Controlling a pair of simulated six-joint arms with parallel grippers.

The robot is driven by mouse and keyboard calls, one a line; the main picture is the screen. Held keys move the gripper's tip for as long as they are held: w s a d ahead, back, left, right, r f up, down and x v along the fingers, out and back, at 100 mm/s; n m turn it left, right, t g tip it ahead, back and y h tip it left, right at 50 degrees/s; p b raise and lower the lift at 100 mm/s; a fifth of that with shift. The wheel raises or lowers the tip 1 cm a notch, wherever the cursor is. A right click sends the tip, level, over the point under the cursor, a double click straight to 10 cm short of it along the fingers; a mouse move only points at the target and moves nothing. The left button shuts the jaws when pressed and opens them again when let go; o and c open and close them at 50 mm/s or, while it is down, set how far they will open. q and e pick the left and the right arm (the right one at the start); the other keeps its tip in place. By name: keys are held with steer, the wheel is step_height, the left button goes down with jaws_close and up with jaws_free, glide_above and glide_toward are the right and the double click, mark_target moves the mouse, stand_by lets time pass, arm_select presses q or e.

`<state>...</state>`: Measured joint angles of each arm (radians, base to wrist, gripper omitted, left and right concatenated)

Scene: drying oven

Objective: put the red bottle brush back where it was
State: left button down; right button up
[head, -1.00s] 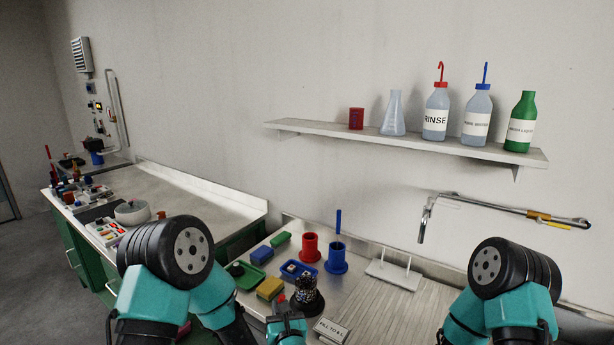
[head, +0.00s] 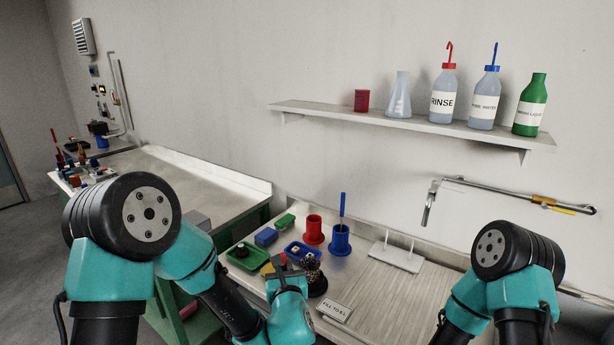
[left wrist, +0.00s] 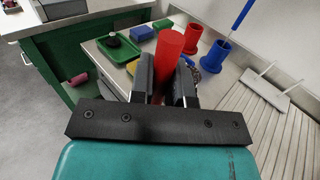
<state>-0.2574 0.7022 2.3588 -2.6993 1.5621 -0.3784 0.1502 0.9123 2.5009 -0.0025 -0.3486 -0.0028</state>
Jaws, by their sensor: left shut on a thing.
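The red bottle brush shows in the left wrist view as a thick red handle (left wrist: 172,58) standing between the jaws of my left gripper (left wrist: 166,85), which is shut on it. In the head view my left gripper (head: 283,268) is low over the front of the bench, with a little red showing at its jaws. Dark bristles (head: 309,266) show just right of it; I cannot tell for sure whether they belong to this brush. A red holder (head: 313,230) stands behind, with nothing seen sticking out of it. My right gripper is out of view.
A blue holder (head: 340,240) with a blue brush (head: 343,206) stands right of the red one. A white pegged rack (head: 397,256) stands right. Bottles line the shelf (head: 400,122).

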arm_select(q)
steer(key=w+a+r+n+g+y, duration=0.1)
steer(key=w+a+r+n+y, duration=0.3)
steer(key=a, duration=0.8)
steer(key=w+a+g+y, duration=0.1)
steer(key=w+a+g, duration=0.1)
steer(key=w+a, duration=0.7)
steer(key=w+a+r+n+g+y, duration=0.1)
steer(key=w+a+n+y, duration=0.15)
steer(key=a, duration=1.15)
steer(key=s+a+r+n+g+y, duration=0.1)
steer(key=s+a+r, duration=0.1)
steer(key=a, duration=1)
steer(key=s+a+r+n+g+y, duration=0.1)
steer(key=a+r, duration=0.4)
steer(key=a, duration=0.7)
steer(key=s+a+r+n+g+y, duration=0.1)
steer(key=s+a+r+g+y, duration=0.1)
steer(key=a, duration=1)
step_height(320, 180, up, 2)
steer(key=shift+s+r+g+y, duration=0.2)
steer(key=shift+s+g+y, duration=0.25)
steer(key=shift+s, duration=0.35)
steer(key=shift+d, duration=0.1)
